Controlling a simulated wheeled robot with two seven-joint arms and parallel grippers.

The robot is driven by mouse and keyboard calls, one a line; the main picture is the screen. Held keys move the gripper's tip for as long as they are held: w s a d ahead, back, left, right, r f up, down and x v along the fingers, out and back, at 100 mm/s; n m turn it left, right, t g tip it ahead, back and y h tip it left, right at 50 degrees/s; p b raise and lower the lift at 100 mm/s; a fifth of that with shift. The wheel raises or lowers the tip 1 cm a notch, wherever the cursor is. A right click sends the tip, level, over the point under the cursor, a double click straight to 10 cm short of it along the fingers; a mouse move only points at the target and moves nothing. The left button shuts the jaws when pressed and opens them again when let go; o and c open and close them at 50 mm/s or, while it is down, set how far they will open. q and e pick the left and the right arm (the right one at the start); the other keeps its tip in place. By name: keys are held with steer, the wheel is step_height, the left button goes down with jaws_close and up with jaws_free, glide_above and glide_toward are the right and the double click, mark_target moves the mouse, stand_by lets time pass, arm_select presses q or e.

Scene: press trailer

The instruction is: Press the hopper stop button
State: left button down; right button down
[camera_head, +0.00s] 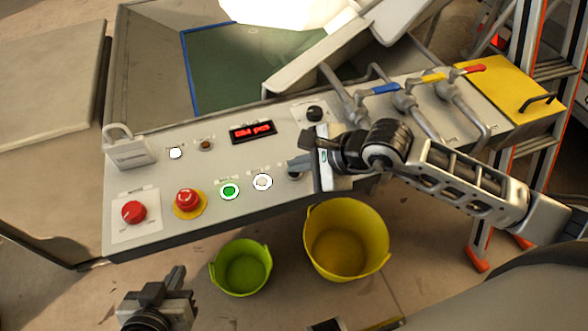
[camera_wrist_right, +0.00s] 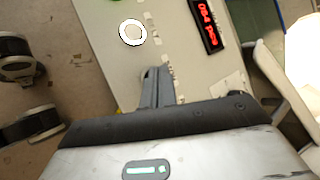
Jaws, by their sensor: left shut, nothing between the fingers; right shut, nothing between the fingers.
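The control panel (camera_head: 150,238) carries a row of controls: a red knob (camera_head: 133,212) on a white plate, a red mushroom button on a yellow ring (camera_head: 188,200), a green button (camera_head: 229,191) and a white button (camera_head: 262,182). Labels are too small to read, so I cannot tell which is the hopper stop button. My right gripper (camera_head: 297,168) is shut and empty, its tips over the panel right of the white button and partly hiding a dark control. In the right wrist view the tips (camera_wrist_right: 153,80) are apart from the white button (camera_wrist_right: 131,32). My left gripper (camera_head: 176,280) is shut, below the panel.
A red display (camera_head: 252,131), a black knob (camera_head: 314,113) and a padlock-shaped grey part (camera_head: 126,147) sit on the panel. Levers with blue, yellow and red handles (camera_head: 468,70) stand at right. Green (camera_head: 241,268) and yellow (camera_head: 345,240) buckets stand below.

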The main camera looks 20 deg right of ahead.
steer(key=shift+f, duration=0.2)
stand_by(0.5)
steer(key=shift+r+p, duration=0.3)
steer(key=shift+r, duration=0.5)
steer(key=shift+r+p, duration=0.35)
steer(key=shift+r, duration=0.15)
step_height(320, 180, up, 4)
steer(key=p, duration=0.2)
steer(key=shift+p, duration=0.3)
